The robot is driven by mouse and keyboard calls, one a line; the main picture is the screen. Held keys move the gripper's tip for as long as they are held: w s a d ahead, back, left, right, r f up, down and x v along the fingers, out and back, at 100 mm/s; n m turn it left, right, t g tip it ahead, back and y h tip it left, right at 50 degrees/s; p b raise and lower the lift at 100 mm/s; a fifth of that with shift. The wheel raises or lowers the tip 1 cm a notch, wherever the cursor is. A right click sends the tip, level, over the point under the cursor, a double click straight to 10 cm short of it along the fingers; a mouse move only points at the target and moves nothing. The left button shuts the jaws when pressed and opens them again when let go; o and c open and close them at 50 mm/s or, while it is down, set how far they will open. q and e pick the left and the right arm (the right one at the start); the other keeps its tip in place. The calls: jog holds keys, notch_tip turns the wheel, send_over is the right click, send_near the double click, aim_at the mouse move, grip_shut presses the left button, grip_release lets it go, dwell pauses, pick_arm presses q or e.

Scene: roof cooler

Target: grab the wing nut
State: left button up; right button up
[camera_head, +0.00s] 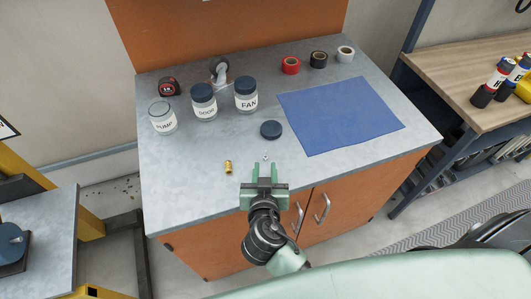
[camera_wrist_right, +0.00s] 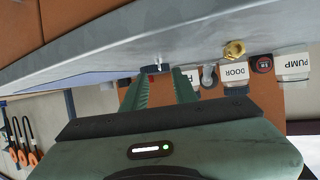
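The wing nut (camera_head: 265,157) is a tiny silvery piece on the grey counter, just in front of the dark round lid. My right gripper (camera_head: 266,172) is on the near side of it, close to the counter's front edge, with its green fingers apart and nothing between them. In the right wrist view, which is upside down, the open fingers (camera_wrist_right: 160,84) point toward a small pale piece (camera_wrist_right: 157,67) that looks like the wing nut, beyond the tips. Its fine shape is too small to tell. My left gripper is not in view.
A brass fitting (camera_head: 228,167) stands left of the gripper. A dark lid (camera_head: 271,129) lies behind the wing nut. Jars labelled PUMP (camera_head: 162,119), DOOR (camera_head: 204,103) and FAN (camera_head: 246,96) stand farther back. A blue mat (camera_head: 340,115) covers the right side.

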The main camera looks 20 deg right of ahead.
aim_at(265, 159)
jog(key=p+x, duration=0.1)
jog(key=x, duration=0.3)
jog(key=shift+w+d+f, duration=0.1)
grip_shut()
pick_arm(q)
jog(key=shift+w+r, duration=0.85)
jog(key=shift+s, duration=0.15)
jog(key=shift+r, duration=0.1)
